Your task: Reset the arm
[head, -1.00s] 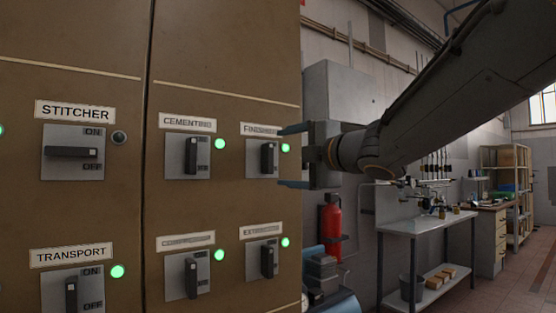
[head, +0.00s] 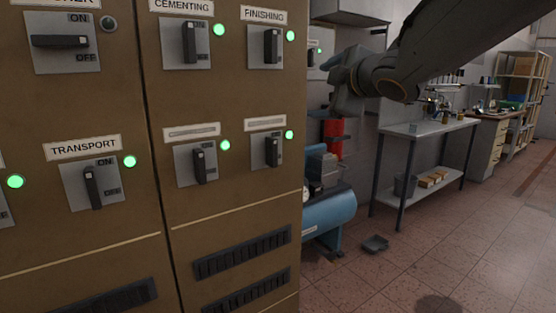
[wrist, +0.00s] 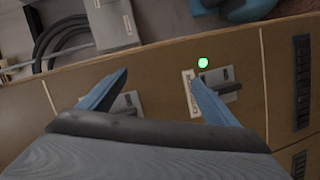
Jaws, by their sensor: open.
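My gripper (head: 345,88) is beside the right edge of the brown switch cabinet (head: 225,100) in the head view, at the end of my raised arm. Its fingers are hard to make out there. In the wrist view my gripper (wrist: 160,76) has two blue fingers spread apart with nothing held between them. The cabinet front (wrist: 150,100) lies beyond the fingers, with a switch (wrist: 228,88) and green lamp (wrist: 203,62) near the right finger. The stitcher switch (head: 60,41) is horizontal with a dark lamp (head: 108,23). The transport switch (head: 92,187) is upright beside a green lamp (head: 130,161).
The cementing (head: 189,42) and finishing (head: 271,46) switches are upright with green lamps. A blue compressor (head: 328,215) and red extinguisher (head: 333,138) stand right of the cabinet. A grey workbench (head: 430,127) is farther back. Tiled floor (head: 450,250) is open at right.

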